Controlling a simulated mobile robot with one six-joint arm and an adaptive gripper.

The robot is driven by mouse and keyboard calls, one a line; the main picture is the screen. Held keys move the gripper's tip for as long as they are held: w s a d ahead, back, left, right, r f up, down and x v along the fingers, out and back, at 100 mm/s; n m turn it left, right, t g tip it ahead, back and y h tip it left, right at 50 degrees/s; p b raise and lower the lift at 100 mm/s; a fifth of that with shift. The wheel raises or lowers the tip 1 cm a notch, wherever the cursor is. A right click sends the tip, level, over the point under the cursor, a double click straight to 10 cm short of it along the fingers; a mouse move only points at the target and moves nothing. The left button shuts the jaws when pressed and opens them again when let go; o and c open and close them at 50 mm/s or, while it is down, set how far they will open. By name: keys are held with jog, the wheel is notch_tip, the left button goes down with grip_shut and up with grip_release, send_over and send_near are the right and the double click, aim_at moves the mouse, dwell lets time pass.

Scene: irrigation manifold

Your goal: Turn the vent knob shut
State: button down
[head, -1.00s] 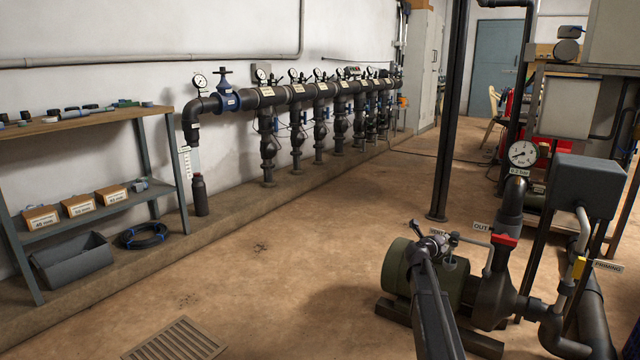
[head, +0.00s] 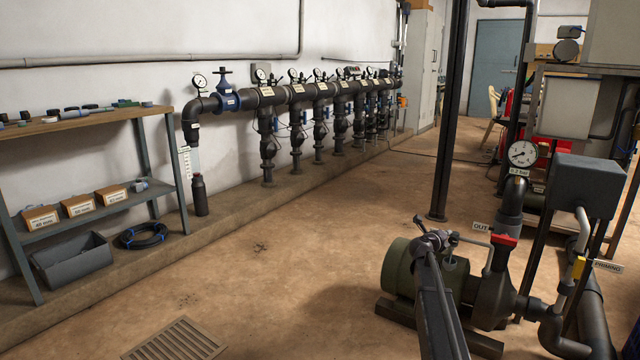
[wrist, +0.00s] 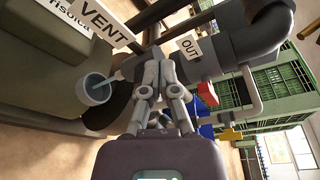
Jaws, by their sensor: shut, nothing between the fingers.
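The vent knob (wrist: 95,88) is a grey-teal round cap on a thin stem, left of my gripper (wrist: 158,58) in the wrist view. The white VENT sign (wrist: 100,20) is just above it. My gripper's fingers are together and empty, beside the knob with a visible gap in the picture. I cannot tell the depth between them. In the head view my gripper (head: 440,238) is over the green pump motor (head: 397,268), and it hides the VENT sign there. How far the knob is turned cannot be read.
A red-handled OUT valve (head: 504,240) and pressure gauge (head: 522,154) are right of my gripper. A yellow PRIMING handle (head: 579,267) is farther right. A dark post (head: 452,120) stands behind. The floor left of the pump is open, with a drain grate (head: 176,341).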

jog(key=shift+s+d+f+b, duration=0.15)
jog(key=shift+d+f+b, duration=0.05)
jog(key=shift+f+b, duration=0.1)
dwell(0.6)
jog(key=shift+a+r+p, duration=0.2)
jog(key=shift+r+p, duration=0.1)
dwell(0.5)
jog(key=v, duration=0.5)
jog(key=shift+s+d+f, duration=0.1)
jog(key=shift+s+f, duration=0.2)
jog(key=shift+s, duration=0.25)
jog(key=shift+r, duration=0.1)
